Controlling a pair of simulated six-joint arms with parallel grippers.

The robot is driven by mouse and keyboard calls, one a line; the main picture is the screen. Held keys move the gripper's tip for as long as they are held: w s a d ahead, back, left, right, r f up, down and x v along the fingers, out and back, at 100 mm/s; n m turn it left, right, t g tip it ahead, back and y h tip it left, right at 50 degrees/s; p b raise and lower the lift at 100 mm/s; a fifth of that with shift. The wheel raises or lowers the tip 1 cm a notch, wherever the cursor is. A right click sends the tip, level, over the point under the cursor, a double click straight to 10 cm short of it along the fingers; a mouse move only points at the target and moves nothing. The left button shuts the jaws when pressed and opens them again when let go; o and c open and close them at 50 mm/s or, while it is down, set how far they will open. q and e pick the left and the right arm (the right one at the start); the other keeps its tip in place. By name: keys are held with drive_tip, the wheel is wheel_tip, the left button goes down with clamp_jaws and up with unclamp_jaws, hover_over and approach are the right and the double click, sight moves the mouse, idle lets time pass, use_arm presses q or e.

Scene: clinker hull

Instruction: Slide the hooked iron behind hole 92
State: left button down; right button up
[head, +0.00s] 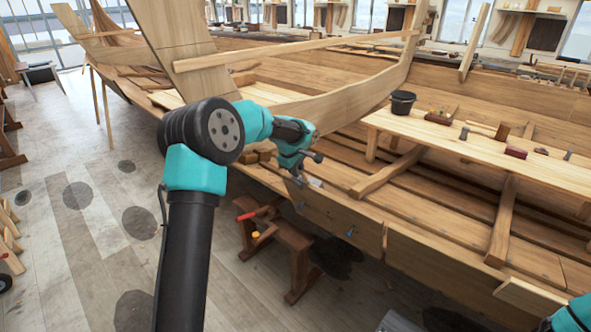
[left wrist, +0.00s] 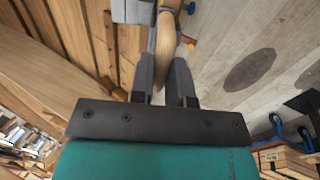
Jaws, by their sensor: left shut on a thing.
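My left gripper (head: 299,178) is at the top edge of the hull's near side plank (head: 335,212). In the left wrist view, its two dark fingers (left wrist: 166,60) are closed on a pale rounded wooden grip (left wrist: 165,45). I take this as the handle of the hooked iron. A grey metal block (left wrist: 132,12) lies beside the fingertips; a small grey piece also shows by the gripper in the head view (head: 315,182). Whether they join the handle is unclear. The hook and any hole number are not readable. A teal part of my right arm shows at bottom right; its gripper is out of frame.
Small blue fittings (head: 350,233) sit on the plank's outer face. A low wooden bench (head: 283,245) with a red-handled tool stands below. A plank bench (head: 480,150) holding a black bucket (head: 403,102) and tools lies across the hull at right. Floor at left is mostly open.

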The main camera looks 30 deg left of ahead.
use_arm(q)
drive_tip(key=shift+d, duration=0.3)
drive_tip(key=shift+s+r, duration=0.1)
idle(0.3)
drive_tip(key=c, duration=1)
unclamp_jaws()
drive_tip(key=shift+r, duration=4)
